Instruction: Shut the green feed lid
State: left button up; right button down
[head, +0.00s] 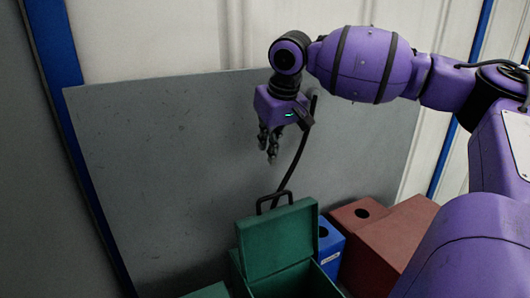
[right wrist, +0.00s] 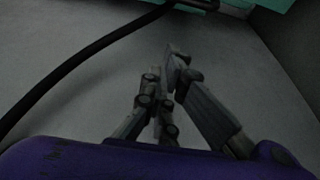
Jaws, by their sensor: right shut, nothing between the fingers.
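The green feed lid (head: 278,240) stands open, raised steeply above the green feed box (head: 318,284). A black handle (head: 274,199) sits on the lid's top edge. My right gripper (head: 270,154) is above the lid and handle, pointing down, apart from both. Its fingers are shut and empty. In the right wrist view the gripper (right wrist: 172,66) shows in front of a grey surface, with part of the green lid (right wrist: 278,12) and the dark handle (right wrist: 197,4) at the top edge. My left gripper is not in view.
A blue box (head: 330,246) with a round hole stands right of the green box, and reddish-brown boxes (head: 392,244) stand further right. A grey panel (head: 170,170) rises behind.

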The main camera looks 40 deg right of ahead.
jog(key=a+b+x, duration=0.1)
jog(key=b+x, duration=0.2)
jog(key=x, duration=0.5)
pick_arm(q)
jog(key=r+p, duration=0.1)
jog(key=p, duration=0.1)
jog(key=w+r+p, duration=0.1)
jog(key=p, duration=0.2)
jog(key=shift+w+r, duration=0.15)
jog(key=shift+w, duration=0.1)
pick_arm(e)
jog(key=s, duration=0.4)
jog(key=shift+a+r, duration=0.15)
jog(key=shift+r, duration=0.05)
jog(key=shift+w, duration=0.1)
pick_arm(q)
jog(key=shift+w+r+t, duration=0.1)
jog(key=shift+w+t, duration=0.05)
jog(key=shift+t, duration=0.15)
